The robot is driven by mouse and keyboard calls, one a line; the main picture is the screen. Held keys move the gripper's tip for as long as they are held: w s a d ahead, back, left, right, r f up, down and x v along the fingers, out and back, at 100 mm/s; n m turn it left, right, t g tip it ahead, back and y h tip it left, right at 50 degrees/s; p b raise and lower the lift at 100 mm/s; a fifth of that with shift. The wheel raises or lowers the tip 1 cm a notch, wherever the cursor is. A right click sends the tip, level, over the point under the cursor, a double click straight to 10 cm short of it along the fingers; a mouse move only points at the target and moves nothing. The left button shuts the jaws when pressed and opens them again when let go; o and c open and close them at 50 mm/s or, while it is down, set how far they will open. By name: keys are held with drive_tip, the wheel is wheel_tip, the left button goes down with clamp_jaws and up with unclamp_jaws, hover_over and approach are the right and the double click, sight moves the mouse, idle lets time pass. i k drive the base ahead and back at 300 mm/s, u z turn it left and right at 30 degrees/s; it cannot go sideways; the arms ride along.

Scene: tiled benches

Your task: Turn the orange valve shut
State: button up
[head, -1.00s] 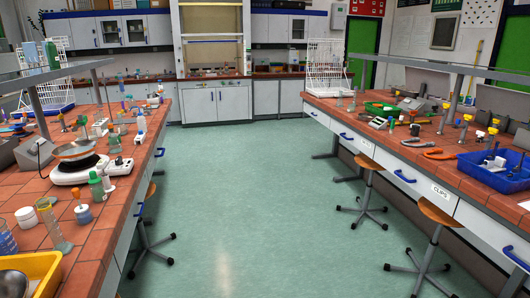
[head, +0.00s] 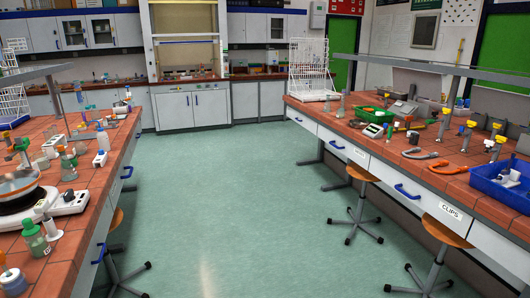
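Several small bench taps with yellow to orange-yellow handles stand on the right bench (head: 375,141). One tap (head: 446,113) is toward the back edge, another tap (head: 467,128) is nearer the middle, and another tap (head: 498,146) is close to the blue tray. They are too small for me to tell which is the orange valve or how its handle is turned. My gripper is not in view.
Orange curved items (head: 432,165) lie near the right bench's front edge, left of a blue tray (head: 482,183). Stools (head: 447,231) stand along that bench. The left bench (head: 88,210) is crowded with glassware and a hotplate (head: 20,203). The green floor (head: 215,190) between is clear.

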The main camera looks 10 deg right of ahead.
sight(409, 118)
drive_tip(key=z, duration=0.15)
drive_tip(key=i, duration=0.8)
drive_tip(key=z, duration=0.4)
drive_tip(key=i, duration=1.45)
drive_tip(key=z, duration=0.2)
